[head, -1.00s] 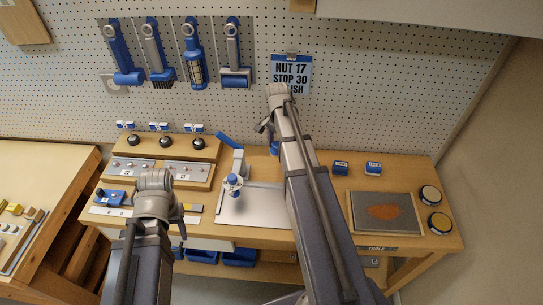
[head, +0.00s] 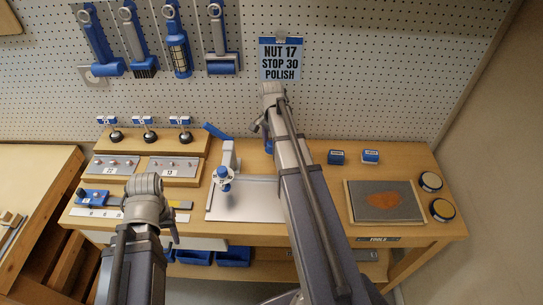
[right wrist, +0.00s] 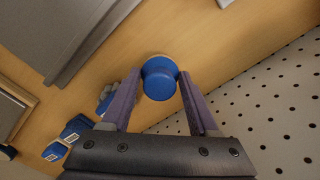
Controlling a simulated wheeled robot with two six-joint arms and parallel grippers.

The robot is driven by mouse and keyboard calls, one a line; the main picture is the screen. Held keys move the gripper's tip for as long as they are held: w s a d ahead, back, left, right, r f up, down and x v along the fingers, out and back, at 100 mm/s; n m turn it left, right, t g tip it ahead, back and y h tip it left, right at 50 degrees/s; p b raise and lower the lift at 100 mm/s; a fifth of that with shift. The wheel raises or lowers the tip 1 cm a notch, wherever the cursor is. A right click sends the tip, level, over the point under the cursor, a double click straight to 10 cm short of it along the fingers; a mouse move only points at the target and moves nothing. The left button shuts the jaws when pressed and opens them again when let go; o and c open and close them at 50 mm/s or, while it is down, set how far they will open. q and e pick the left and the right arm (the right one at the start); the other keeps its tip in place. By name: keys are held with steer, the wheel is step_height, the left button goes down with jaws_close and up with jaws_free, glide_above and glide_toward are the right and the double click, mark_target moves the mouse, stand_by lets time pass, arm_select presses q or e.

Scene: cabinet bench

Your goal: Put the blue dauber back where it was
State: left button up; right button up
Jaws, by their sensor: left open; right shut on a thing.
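The blue dauber (right wrist: 160,84) is a round blue-topped piece with a pale rim below. In the right wrist view it sits between the two fingers of my right gripper (right wrist: 159,92), which is shut on it above or at the wooden bench top. I cannot tell whether its base touches the bench. In the head view my right arm hides most of it; a bit of blue (head: 268,146) shows beside the arm at the back of the bench. My left gripper (head: 170,231) hangs over the bench's front left, its fingers mostly hidden; it is open and empty.
A metal plate with a blue-handled clamp (head: 224,176) stands left of my right arm. The pegboard (head: 370,60) rises behind.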

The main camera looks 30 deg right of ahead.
mark_target(272, 151)
step_height(272, 151, down, 4)
steer(key=b, duration=0.3)
steer(key=shift+r+b, duration=0.2)
steer(key=shift+b, duration=0.15)
steer(key=shift+f, duration=0.2)
steer(key=o, duration=1.2)
steer(key=shift+r, duration=0.25)
step_height(272, 151, up, 12)
steer(key=p, duration=1.2)
